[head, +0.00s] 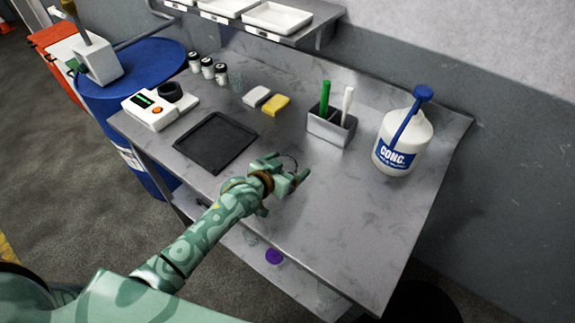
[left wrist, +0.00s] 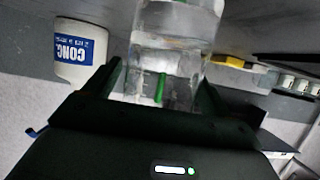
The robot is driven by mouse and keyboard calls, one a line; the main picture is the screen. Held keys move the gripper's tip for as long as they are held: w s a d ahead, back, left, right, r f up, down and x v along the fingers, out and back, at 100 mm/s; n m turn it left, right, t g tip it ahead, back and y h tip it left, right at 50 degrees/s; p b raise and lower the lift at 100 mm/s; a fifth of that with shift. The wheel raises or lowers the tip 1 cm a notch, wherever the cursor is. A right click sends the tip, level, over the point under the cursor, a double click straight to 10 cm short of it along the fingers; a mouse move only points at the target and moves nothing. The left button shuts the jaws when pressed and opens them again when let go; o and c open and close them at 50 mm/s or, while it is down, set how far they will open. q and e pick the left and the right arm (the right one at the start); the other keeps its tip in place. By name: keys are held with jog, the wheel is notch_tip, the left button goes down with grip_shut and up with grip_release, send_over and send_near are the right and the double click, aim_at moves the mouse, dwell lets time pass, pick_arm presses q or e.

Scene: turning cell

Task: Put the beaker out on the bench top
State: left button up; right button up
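The beaker (left wrist: 170,65) is clear glass and shows between my left gripper's two dark fingers in the left wrist view, which is turned upside down. In the head view only a thin arc of its rim shows by the fingertips. My left gripper (head: 286,174) is over the front middle of the bench top (head: 335,205), and its fingers appear closed against the beaker's sides. I cannot tell whether the beaker's base touches the bench. My right gripper is not in view.
Small jars (head: 207,68) and sponges (head: 275,105) are at the back. The front right of the bench is clear.

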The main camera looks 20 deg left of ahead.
pick_arm(q)
jog(key=shift+r, duration=0.15)
jog(key=p+v, duration=0.3)
jog(key=v, duration=0.9)
